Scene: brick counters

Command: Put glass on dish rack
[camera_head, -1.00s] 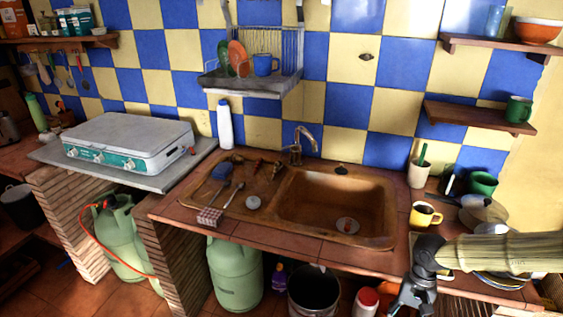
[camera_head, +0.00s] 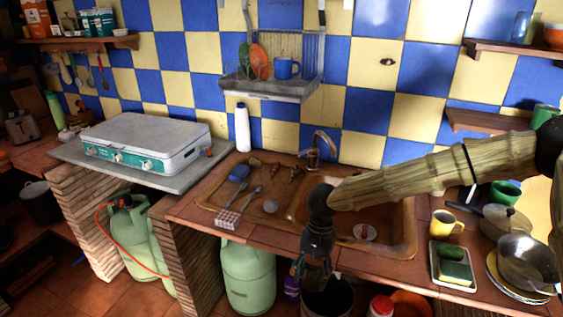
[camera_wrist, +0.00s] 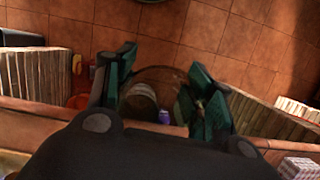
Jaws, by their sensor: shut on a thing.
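The dish rack (camera_head: 268,90) hangs on the tiled wall above the sink, holding a green plate, an orange plate and a blue mug. My gripper (camera_head: 317,278) points down in front of the sink's front edge, below and right of the rack. In the wrist view, the fingers of my gripper (camera_wrist: 156,100) are apart around a faint, see-through round shape, which looks like a clear glass (camera_wrist: 160,76). Its outline is hard to make out, and I cannot see it clearly in the head view. Another bluish glass stands on the upper right shelf.
The brown sink (camera_head: 380,235) lies behind my gripper, with a tap (camera_head: 322,145) and utensils on its drainer. A white bottle (camera_head: 242,128) stands below the rack. A yellow mug (camera_head: 446,225), sponge tray and pots crowd the right counter. A bucket stands below.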

